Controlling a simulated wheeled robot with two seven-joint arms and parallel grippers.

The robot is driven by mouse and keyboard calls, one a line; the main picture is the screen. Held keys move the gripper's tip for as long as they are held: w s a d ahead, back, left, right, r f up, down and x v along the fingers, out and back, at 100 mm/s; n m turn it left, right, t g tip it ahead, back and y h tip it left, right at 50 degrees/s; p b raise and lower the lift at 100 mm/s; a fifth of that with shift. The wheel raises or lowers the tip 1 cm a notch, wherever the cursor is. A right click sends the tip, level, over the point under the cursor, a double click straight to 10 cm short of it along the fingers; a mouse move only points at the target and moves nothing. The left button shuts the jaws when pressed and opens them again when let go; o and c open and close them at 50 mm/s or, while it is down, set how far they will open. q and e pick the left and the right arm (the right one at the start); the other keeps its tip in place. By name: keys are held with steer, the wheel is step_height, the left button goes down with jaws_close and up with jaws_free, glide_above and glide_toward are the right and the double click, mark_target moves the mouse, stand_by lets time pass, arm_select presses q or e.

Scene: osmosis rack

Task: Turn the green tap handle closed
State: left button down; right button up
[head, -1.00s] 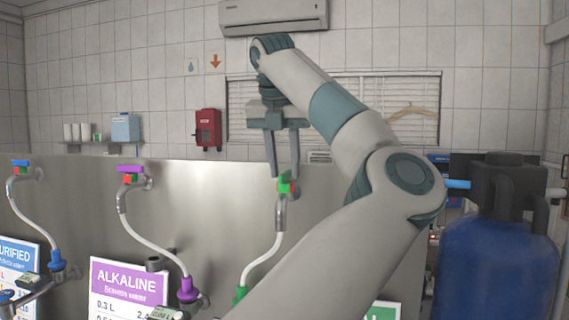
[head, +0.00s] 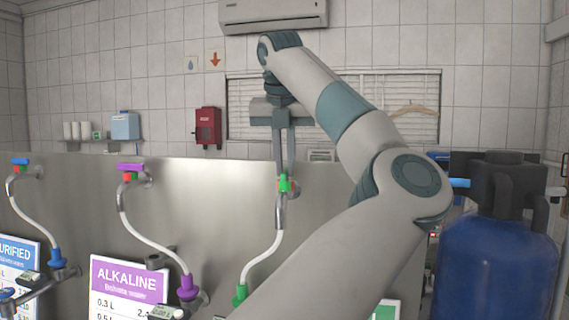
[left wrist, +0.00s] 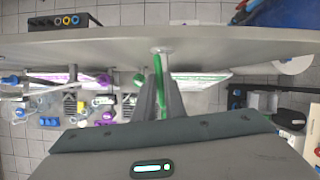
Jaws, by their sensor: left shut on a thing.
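The green tap handle (head: 285,184) sits on top of a metal tap on the steel panel, with a bit of red beside it. My left gripper (head: 283,172) comes down on it from above, with its two fingers close together on the handle. In the left wrist view the long green handle (left wrist: 158,76) runs between the fingertips (left wrist: 161,90), roughly in line with the fingers. The fingers hide part of it. My right gripper is not in view.
The purple-handled tap (head: 131,167) and blue-handled tap (head: 20,161) stand to the left on the same steel panel (head: 210,185). A white hose (head: 262,255) hangs below the green tap. A blue tank (head: 495,255) stands at the right.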

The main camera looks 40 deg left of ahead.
arm_select(q)
steer(key=shift+w+d+r+n+g+y, duration=0.1)
steer(key=shift+n+g+y, duration=0.3)
steer(key=shift+n, duration=0.8)
steer(key=n+p, duration=0.1)
steer(key=n, duration=0.1)
steer(key=shift+w+r+n+g+y+p, duration=0.1)
steer(key=shift+n+g+y+p, duration=0.2)
steer(key=shift+n+g, duration=0.1)
steer(key=n+p, duration=0.1)
steer(key=n, duration=0.1)
steer(key=n+g+p, duration=0.1)
steer(key=n+p, duration=0.1)
steer(key=shift+w+g+y, duration=0.1)
steer(key=shift+g+y, duration=0.2)
steer(key=n+g+p, duration=0.1)
steer(key=n, duration=0.2)
steer(key=shift+w, duration=0.1)
steer(key=shift+w+n+g+p, duration=0.1)
steer(key=shift+n+g+p, duration=0.55)
steer(key=shift+n, duration=1.45)
steer(key=c, duration=1.8)
jaws_free()
